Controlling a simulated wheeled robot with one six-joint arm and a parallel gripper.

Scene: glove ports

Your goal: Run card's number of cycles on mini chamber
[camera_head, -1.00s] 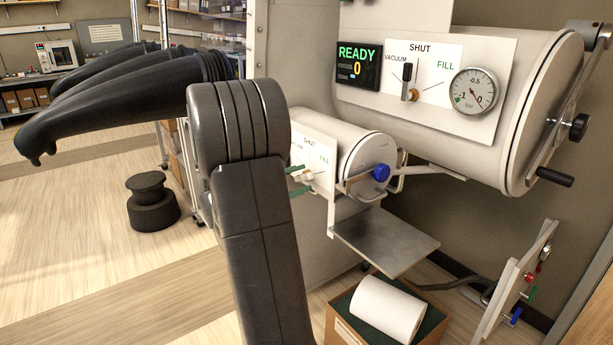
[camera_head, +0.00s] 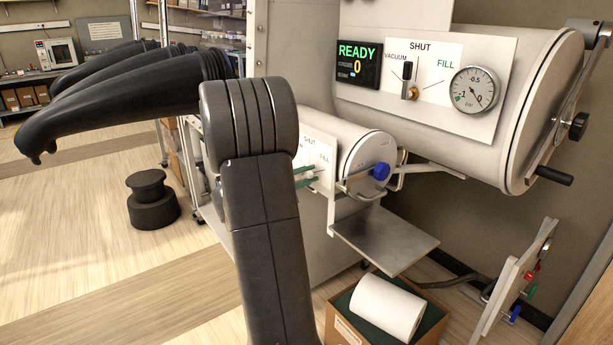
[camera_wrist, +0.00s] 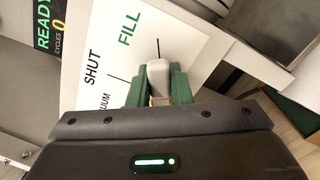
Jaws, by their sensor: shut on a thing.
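The mini chamber (camera_head: 345,143) is the small white cylinder below the large one, with a blue knob (camera_head: 381,171) on its end. Its white panel (camera_wrist: 100,55) reads VACUUM, SHUT and FILL, partly hidden. My gripper (camera_head: 306,178) is at this panel, its green fingers closed on a pale lever handle (camera_wrist: 158,74). A display (camera_wrist: 47,28) beside the panel in the wrist view shows READY, CYCLES 0. I see no readable card.
The large chamber (camera_head: 440,45) above has its own READY 0 display (camera_head: 358,64), lever and gauge (camera_head: 474,90). A metal shelf (camera_head: 385,238) juts out below the mini chamber. A box (camera_head: 345,328) holding a white cylinder stands beneath. Black gloves (camera_head: 120,90) stick out at left.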

